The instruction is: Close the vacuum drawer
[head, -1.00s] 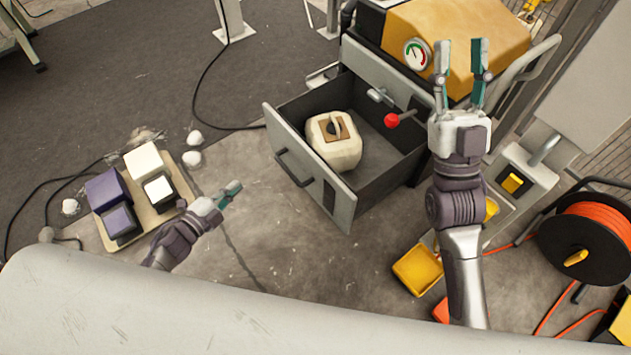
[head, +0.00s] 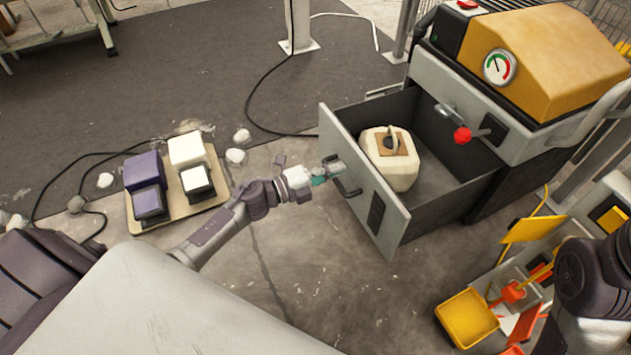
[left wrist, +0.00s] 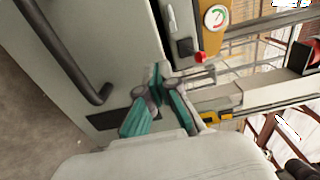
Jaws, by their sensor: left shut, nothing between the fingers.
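The vacuum drawer (head: 400,226) stands pulled out of the grey machine with the yellow hood (head: 545,55). A cream block-like item (head: 389,172) with a brown patch lies inside it. The drawer's dark handle (head: 349,188) is on its grey front, and also shows in the left wrist view (left wrist: 72,60). My left gripper (head: 328,174) is shut and empty at the drawer front, close to the handle; I cannot tell whether it touches. In the left wrist view its teal fingers (left wrist: 155,105) are in front of the panel. My right gripper is out of view.
A board (head: 152,222) with purple and white blocks lies on the floor at left, with white clumps nearby. A red-knobbed lever (head: 462,135) sits on the machine above the drawer.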

